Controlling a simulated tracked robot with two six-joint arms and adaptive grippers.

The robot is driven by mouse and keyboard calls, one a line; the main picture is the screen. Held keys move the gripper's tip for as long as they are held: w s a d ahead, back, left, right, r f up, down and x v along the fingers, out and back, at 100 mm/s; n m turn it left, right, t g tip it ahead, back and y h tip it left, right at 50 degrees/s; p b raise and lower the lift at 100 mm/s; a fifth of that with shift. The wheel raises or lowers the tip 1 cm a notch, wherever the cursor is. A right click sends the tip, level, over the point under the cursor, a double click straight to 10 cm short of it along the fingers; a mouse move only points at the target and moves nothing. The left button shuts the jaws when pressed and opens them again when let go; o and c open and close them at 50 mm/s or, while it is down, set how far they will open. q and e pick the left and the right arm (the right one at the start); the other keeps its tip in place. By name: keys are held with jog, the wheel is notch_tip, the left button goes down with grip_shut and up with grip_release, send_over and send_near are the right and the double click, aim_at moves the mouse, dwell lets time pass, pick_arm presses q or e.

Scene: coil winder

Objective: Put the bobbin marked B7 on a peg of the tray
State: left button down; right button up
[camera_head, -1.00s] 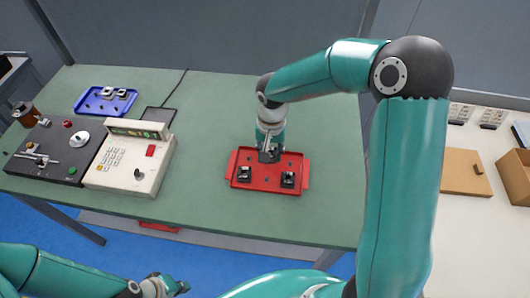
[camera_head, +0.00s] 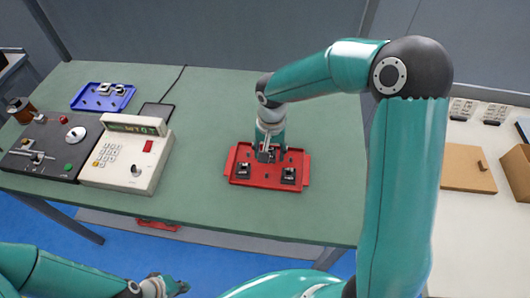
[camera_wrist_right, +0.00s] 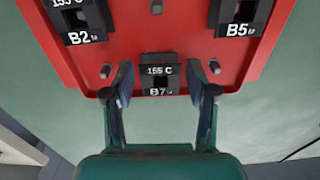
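The red tray (camera_head: 236,177) lies on the green table, with my right gripper (camera_head: 268,152) low over the middle of its far side. In the right wrist view the bobbin marked B7 (camera_wrist_right: 160,76) stands between the fingertips of my right gripper (camera_wrist_right: 161,84). The fingers are apart, with a gap on each side of the bobbin. B7 sits near the tray's edge between two bare pegs; a peg under it is hidden. Bobbins B2 (camera_wrist_right: 80,18) and B5 (camera_wrist_right: 242,14) are on the tray. My left gripper (camera_head: 176,287) is at the bottom, off the table; its fingers are too small to judge.
A blue tray (camera_head: 83,101) with small parts stands at the back left. A winder (camera_head: 40,150) and a cream control box (camera_head: 130,155) occupy the table's left. A white side table with a brown board (camera_head: 466,168) is at right. Green table is clear around the red tray.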

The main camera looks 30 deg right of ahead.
jog(key=shift+o, duration=0.3)
notch_tip(320, 180, up, 12)
dwell(0.6)
jog(key=shift+d, duration=0.1)
